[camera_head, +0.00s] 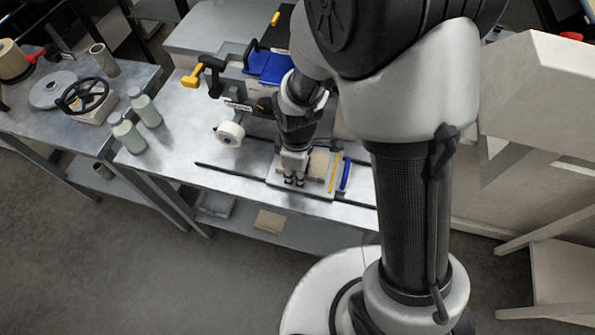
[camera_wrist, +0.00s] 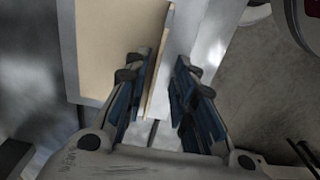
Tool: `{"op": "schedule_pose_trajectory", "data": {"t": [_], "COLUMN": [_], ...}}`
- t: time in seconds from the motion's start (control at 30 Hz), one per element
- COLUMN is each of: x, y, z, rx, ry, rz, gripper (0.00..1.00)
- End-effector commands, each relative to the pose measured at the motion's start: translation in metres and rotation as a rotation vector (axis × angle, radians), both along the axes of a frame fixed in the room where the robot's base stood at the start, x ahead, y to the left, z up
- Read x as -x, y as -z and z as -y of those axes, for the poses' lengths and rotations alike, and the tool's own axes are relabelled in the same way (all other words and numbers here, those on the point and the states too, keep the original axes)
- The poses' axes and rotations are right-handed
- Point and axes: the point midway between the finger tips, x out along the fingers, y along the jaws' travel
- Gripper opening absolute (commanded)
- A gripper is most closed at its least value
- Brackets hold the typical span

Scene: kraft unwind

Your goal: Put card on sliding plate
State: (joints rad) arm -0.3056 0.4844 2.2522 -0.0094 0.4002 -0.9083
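My gripper (camera_head: 294,180) points down at the front left of the pale sliding plate (camera_head: 318,191) on the metal bench. A flat tan piece, apparently the card (camera_head: 318,164), lies on the plate beside my gripper. In the wrist view the tan card (camera_wrist: 115,50) fills the upper left, on a grey surface. A thin tan edge runs down between the fingers, close to the left one; whether it belongs to the card is unclear. My gripper (camera_wrist: 154,72) is open in the wrist view, its blue-padded fingers apart with a gap on the right.
A yellow strip (camera_head: 334,174) and a blue bar (camera_head: 346,174) border the plate's right. A white roll (camera_head: 230,133) and a machine with a yellow handle (camera_head: 190,79) stand behind. Another tan sheet (camera_head: 270,221) lies on the lower shelf. Two bottles (camera_head: 128,133) stand left.

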Motion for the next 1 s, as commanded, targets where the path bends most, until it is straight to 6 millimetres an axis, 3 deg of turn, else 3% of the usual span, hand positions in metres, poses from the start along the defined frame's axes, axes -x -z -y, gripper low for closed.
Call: {"op": "schedule_pose_trajectory", "data": {"t": [0.27,0.7,1.0], "x": [0.0,-0.001,0.001], "y": [-0.006,-0.094,-0.122], "z": [0.0,-0.001,0.0], "rx": [-0.001,-0.001,0.0], "ry": [0.0,0.0,0.0], "rz": [0.001,0.005,0.0], "gripper": [0.25,0.25,0.25]}}
